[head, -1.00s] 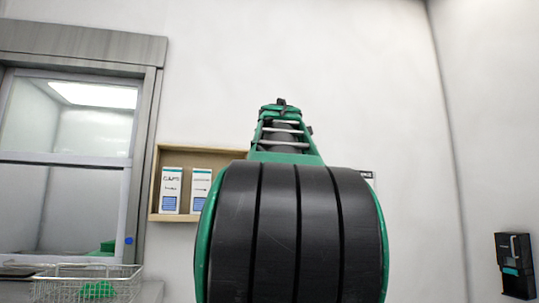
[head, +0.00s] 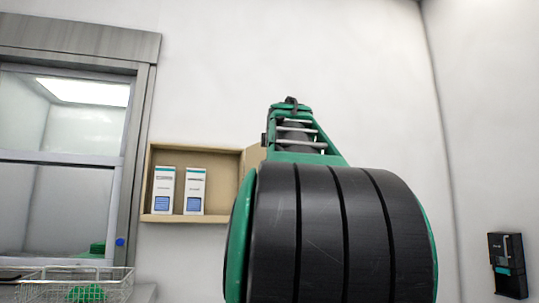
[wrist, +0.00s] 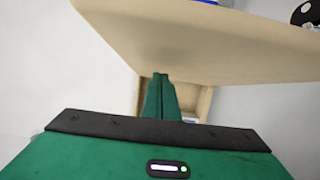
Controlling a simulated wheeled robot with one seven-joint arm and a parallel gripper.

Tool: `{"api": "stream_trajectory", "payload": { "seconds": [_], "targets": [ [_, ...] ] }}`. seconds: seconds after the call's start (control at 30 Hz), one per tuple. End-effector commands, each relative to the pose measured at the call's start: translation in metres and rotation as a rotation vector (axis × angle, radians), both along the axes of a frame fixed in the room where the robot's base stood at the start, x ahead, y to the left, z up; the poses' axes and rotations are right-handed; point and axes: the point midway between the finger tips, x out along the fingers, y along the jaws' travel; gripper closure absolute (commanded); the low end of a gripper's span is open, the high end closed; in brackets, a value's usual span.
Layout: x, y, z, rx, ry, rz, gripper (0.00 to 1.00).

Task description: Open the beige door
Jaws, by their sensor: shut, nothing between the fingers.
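The beige door is the large pale panel (wrist: 225,45) across the top of the wrist view, close to the camera. In the head view a strip of it (head: 252,160) stands out at the right side of the open beige cabinet (head: 148,185), partly hidden by my arm. My gripper (wrist: 161,80) shows in the wrist view as green fingers shut together and empty. Their tips lie just under the panel's lower edge, with the cabinet opening behind them. I cannot tell whether they touch the door. The head view hides the gripper behind my arm.
Two white boxes (head: 164,190) (head: 195,191) stand in the cabinet. A grey-framed window (head: 140,130) is to the left, with a wire basket (head: 118,284) below it. A black dispenser (head: 507,265) hangs on the right wall.

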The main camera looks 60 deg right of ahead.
Motion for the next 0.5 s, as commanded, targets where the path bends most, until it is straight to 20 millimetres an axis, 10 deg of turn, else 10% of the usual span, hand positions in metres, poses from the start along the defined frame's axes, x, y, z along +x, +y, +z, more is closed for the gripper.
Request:
{"api": "stream_trajectory", "payload": {
  "seconds": [0.13, 0.5],
  "targets": [
    [0.009, 0.022, 0.0, -0.001, 0.0, -0.003, 1.0],
    [-0.047, 0.073, 0.0, -0.001, -0.002, -0.009, 1.0]
  ]
}}
